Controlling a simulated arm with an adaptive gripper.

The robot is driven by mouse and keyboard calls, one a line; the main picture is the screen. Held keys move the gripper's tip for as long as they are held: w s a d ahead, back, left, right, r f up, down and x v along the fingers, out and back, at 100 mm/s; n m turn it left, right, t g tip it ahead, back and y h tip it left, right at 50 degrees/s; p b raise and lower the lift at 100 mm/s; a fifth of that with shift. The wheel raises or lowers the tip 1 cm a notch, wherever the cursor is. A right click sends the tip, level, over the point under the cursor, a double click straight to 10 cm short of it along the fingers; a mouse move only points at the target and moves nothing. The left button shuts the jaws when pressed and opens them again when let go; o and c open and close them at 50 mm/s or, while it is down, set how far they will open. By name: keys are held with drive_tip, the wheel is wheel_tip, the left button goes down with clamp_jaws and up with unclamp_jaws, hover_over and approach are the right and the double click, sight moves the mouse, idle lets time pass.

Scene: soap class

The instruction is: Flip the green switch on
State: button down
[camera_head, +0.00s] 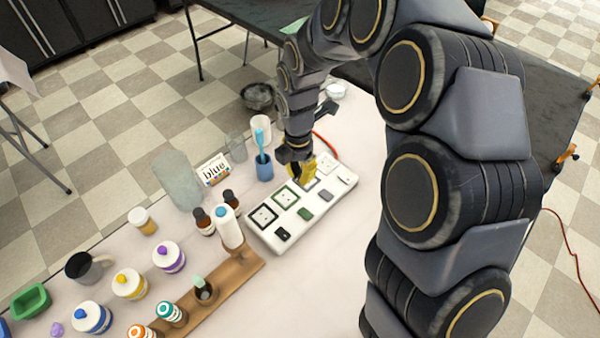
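A white panel (270,241) lies on the table with a row of framed sockets and a row of small switches. The green switch (305,214) is on the near side of the panel, in line with the green-framed socket (287,196). A black switch (283,234) is on its left and a grey switch (326,196) on its right. My gripper (304,174), with yellow fingers, is over the far socket row, up and slightly left of the grey switch. It is apart from the green switch. Its finger gap is too small to make out, and it hides part of the sockets.
A blue cup with a toothbrush (264,167) stands left of my gripper. A white bottle (229,228) and brown bottles (203,222) stand on the panel's left. The table in front of the panel is clear.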

sight(306, 216)
drive_tip(key=shift+w+r+g+h, duration=0.15)
drive_tip(key=shift+r+g+h, duration=0.15)
drive_tip(key=shift+r+h, duration=0.1)
drive_tip(key=f, duration=0.9)
drive_tip(key=s+d+f, duration=0.1)
drive_tip(key=f, duration=0.4)
drive_tip(key=shift+s+d, duration=0.1)
